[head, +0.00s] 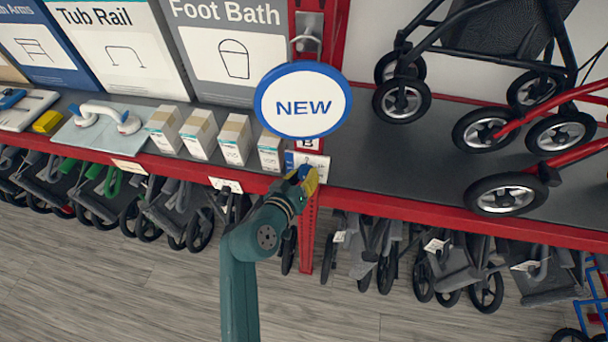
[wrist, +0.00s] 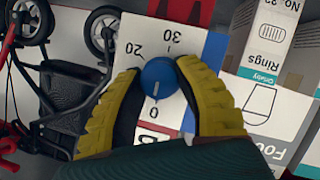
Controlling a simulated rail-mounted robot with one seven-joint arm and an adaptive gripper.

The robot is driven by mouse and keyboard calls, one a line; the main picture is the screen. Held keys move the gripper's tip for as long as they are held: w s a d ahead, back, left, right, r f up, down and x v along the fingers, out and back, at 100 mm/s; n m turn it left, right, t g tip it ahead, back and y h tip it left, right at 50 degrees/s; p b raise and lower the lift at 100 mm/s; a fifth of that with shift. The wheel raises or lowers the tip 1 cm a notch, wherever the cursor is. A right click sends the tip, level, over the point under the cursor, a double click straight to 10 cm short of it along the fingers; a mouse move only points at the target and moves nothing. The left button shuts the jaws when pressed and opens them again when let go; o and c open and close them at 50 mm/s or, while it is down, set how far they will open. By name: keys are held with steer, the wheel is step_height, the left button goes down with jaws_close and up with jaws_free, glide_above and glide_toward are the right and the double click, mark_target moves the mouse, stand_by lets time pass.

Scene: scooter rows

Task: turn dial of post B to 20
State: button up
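The dial of post B is a round blue knob (wrist: 160,77) on a white scale plate (wrist: 172,38). Its white pointer line points toward the 0 mark; the 20 and 30 marks show on the far side. My gripper (wrist: 158,70) has its yellow fingers on both sides of the knob, fingertips very near it. Whether they touch or grip it I cannot tell. In the head view my gripper (head: 306,180) is at the plate on the red post, under the B label (head: 308,143).
A round NEW sign (head: 303,101) hangs just above the B label. Small white boxes (head: 236,139) stand on the shelf to the left, and wheeled walkers (head: 500,130) to the right. Folded scooters or walkers (head: 175,215) fill the space below the red shelf edge.

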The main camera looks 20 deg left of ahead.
jaws_close()
steer(key=shift+f, duration=0.1)
steer(key=m+g+y+p, duration=0.1)
steer(key=m+y, duration=0.2)
steer(key=m, duration=0.1)
steer(key=shift+d, duration=0.15)
steer(key=m+y, duration=0.3)
steer(key=m, duration=0.1)
steer(key=shift+f, duration=0.15)
steer(key=m+y, duration=0.1)
steer(key=m, duration=0.1)
steer(key=shift+d+f+m+y+b, duration=0.1)
steer(key=shift+f+m+y+b, duration=0.05)
steer(key=shift+m+y+b, duration=0.25)
steer(key=m+y+b, duration=0.1)
steer(key=m, duration=0.1)
steer(key=shift+f+m+b, duration=0.1)
steer(key=shift+m+b, duration=0.2)
steer(key=shift+b, duration=0.05)
steer(key=shift+m+t+y+b, duration=0.75)
steer(key=shift+m+b, duration=0.4)
steer(key=shift+m, duration=0.55)
